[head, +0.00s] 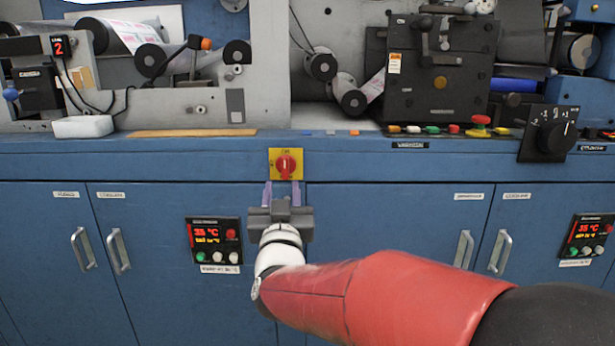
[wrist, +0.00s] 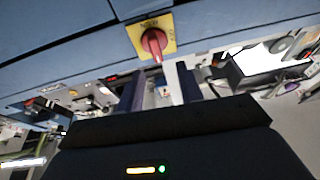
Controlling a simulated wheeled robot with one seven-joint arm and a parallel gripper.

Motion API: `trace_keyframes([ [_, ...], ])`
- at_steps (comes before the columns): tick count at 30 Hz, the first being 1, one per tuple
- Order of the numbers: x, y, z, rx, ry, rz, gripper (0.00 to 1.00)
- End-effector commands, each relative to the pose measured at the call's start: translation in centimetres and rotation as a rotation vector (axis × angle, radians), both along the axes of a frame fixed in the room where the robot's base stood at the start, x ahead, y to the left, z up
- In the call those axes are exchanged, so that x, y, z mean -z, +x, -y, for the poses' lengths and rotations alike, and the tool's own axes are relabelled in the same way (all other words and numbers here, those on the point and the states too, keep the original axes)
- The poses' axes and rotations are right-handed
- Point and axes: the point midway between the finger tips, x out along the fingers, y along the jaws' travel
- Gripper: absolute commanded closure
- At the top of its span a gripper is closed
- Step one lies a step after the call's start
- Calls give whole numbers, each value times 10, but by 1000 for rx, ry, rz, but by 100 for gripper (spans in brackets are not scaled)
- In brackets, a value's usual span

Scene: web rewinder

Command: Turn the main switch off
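The main switch (head: 285,165) is a red rotary knob on a yellow plate, set in the blue front rail of the machine. In the head view its handle looks about upright. In the wrist view the red knob (wrist: 154,43) is above and ahead of the fingers. My gripper (head: 282,193) is just below the switch plate, with its two purplish fingers apart and pointing up towards it. The fingers also show in the wrist view (wrist: 160,90), with a gap and nothing held between them. I cannot tell whether the fingertips touch the plate.
Blue cabinet doors with handles (head: 118,250) and a control panel (head: 214,244) lie below the rail. A row of coloured buttons (head: 433,129) and a black dial box (head: 549,134) are to the right. The rail around the switch is clear.

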Motion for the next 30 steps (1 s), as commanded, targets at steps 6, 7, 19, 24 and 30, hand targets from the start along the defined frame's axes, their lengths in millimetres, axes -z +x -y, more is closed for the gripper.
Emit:
trace_keyframes([
  [6,-3,3,-7,47,-6,73,64],
  [7,-4,5,-7,48,-6,74,64],
  [19,-28,60,-4,46,-5,73,64],
  [24,-31,69,-4,45,-6,73,64],
  [30,-31,70,-4,45,-6,72,64],
])
